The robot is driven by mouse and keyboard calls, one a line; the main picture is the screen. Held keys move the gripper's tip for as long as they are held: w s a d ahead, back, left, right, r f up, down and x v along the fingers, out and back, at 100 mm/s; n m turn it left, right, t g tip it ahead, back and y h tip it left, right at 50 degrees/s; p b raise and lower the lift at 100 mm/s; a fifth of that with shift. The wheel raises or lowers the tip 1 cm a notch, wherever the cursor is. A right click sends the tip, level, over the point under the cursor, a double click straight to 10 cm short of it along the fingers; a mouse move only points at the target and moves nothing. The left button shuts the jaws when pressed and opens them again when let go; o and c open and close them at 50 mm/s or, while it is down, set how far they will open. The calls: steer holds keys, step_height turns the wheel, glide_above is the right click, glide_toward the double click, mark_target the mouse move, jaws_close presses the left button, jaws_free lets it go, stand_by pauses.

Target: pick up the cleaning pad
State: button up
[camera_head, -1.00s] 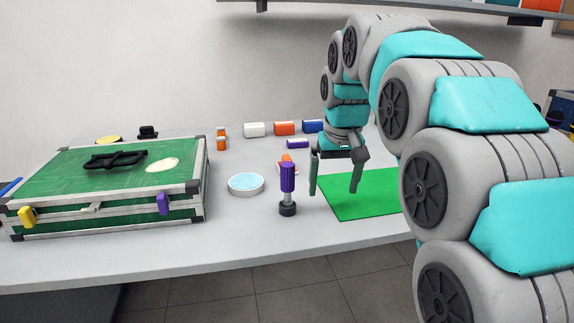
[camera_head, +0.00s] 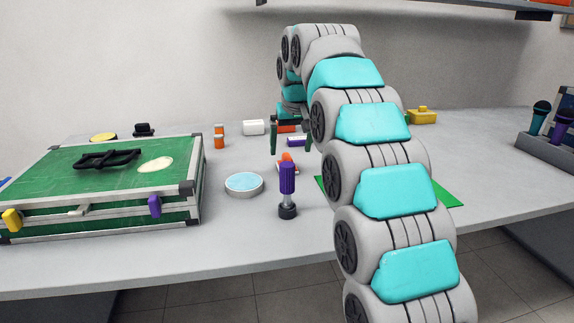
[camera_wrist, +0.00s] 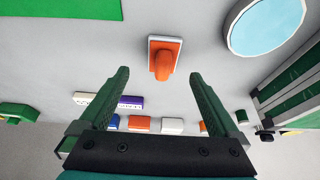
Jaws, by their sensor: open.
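The cleaning pad appears to be the small orange-handled block on a flat pale base. In the head view the cleaning pad (camera_head: 287,163) lies on the table behind the purple-handled tool. In the wrist view the cleaning pad (camera_wrist: 164,57) lies just beyond the fingertips, roughly centred between them. My gripper (camera_head: 291,151) is open and empty, with its fingers pointing down above the table near the pad. In the wrist view my gripper (camera_wrist: 159,74) shows two green fingers spread apart, not touching the pad. Their exact height above it is hard to tell.
A round light-blue dish (camera_head: 244,184) and an upright purple-handled tool (camera_head: 287,180) stand near the pad. A green case (camera_head: 60,178) is at left. A green mat (camera_head: 447,194) lies partly behind my arm. Orange bottles (camera_head: 219,141) and a white block (camera_head: 253,127) stand behind.

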mark_target(288, 157)
steer(key=shift+s+x, duration=0.1)
steer(key=shift+x, duration=1.2)
steer(key=shift+s+x, duration=0.15)
steer(key=shift+x, duration=1.15)
steer(key=shift+a+f, duration=0.1)
steer(key=shift+a, duration=0.1)
jaws_close()
